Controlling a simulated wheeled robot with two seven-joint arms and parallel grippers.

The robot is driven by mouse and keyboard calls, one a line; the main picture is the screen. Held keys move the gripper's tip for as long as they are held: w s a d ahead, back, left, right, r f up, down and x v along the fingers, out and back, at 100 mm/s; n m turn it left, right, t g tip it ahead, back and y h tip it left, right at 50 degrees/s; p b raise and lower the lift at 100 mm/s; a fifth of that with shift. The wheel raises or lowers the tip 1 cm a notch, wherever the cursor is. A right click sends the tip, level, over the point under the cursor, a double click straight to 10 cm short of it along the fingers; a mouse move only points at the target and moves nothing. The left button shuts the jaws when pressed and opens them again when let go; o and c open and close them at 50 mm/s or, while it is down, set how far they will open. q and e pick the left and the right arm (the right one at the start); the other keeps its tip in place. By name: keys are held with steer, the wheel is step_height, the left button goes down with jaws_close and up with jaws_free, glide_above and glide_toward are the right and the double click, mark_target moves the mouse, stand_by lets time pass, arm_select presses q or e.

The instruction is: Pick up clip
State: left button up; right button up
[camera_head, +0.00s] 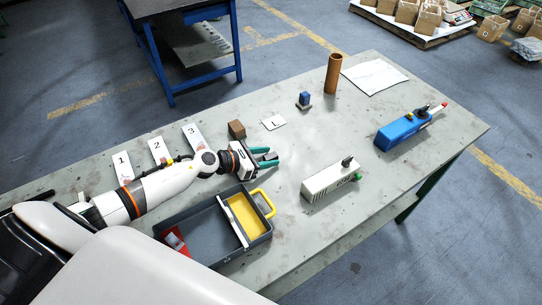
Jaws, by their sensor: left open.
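My left gripper (269,157) has teal fingers that stand apart with nothing between them. It is over the middle of the table, behind the grey tray (203,267). I cannot make out a clip for certain. Small parts lie at the white cards numbered 1 (122,166), 2 (158,149) and 3 (193,136), left of the gripper, but they are too small to name. My left arm passes in front of these cards. A red item (177,243) lies in the tray's left part. My right gripper is not in view.
A brown block (236,129), white card (274,122), blue stamp (304,99), brown cylinder (333,74), paper (375,76), white-green device (330,180) and blue device (402,131) stand around the table.

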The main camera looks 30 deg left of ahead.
arm_select(q)
jaws_close()
